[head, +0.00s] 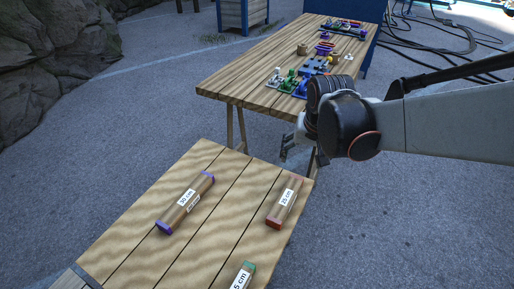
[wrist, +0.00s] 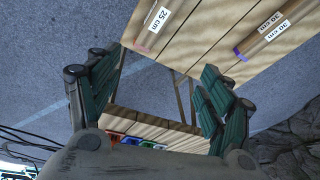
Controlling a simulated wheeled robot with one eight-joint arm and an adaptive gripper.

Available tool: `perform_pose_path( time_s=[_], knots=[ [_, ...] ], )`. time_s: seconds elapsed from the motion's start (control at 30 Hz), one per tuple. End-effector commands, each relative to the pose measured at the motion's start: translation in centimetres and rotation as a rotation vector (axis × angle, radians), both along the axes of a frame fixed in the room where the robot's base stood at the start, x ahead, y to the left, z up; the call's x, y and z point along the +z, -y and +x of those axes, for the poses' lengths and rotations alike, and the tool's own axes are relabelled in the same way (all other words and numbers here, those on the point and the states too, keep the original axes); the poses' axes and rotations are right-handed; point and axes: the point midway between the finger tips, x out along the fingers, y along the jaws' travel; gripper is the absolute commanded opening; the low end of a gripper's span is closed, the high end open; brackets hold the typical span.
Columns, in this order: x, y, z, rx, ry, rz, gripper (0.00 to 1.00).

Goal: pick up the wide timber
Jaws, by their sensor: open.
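Three timber pieces lie on the near plank table (head: 140,225). One with purple ends is labelled 30 cm (head: 186,203); it is the longest fully seen. One with red ends is labelled 25 cm (head: 284,203), near the right edge. One with a green end (head: 247,268) is cut off at the bottom, its label partly hidden. I cannot tell for sure which is the wide timber. The wrist view shows the 25 cm piece (wrist: 157,22) and the 30 cm piece (wrist: 272,27). My gripper (head: 290,148) is open and empty, beyond the near table's far edge; its fingers (wrist: 160,80) touch no timber.
A second plank table (head: 240,82) stands behind, with several small coloured parts and a blue block (head: 314,66) on it. A gap of grey ground separates the tables. Black cables (head: 440,38) lie at the back right. Rocks (head: 55,45) are at the left.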

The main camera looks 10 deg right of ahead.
Motion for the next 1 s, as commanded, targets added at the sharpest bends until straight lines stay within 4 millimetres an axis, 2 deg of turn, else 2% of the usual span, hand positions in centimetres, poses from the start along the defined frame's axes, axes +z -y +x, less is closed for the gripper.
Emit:
perform_pose_path(
  time_s=[0.03,0.2,0.37,0.5,0.7,1.0],
  knots=[
    [-0.8,0.0,1.2,-0.019,-0.021,0.006,0.73],
    [-4.4,0.0,4.1,-0.089,-0.092,0.024,0.73],
    [-8.5,0.1,6.4,-0.155,-0.158,0.037,0.73],
    [-12.5,0.1,7.8,-0.214,-0.215,0.045,0.73],
    [-17.5,0.1,8.7,-0.280,-0.279,0.050,0.73],
    [-21.1,0.1,8.8,-0.318,-0.314,0.051,0.73]
  ],
)
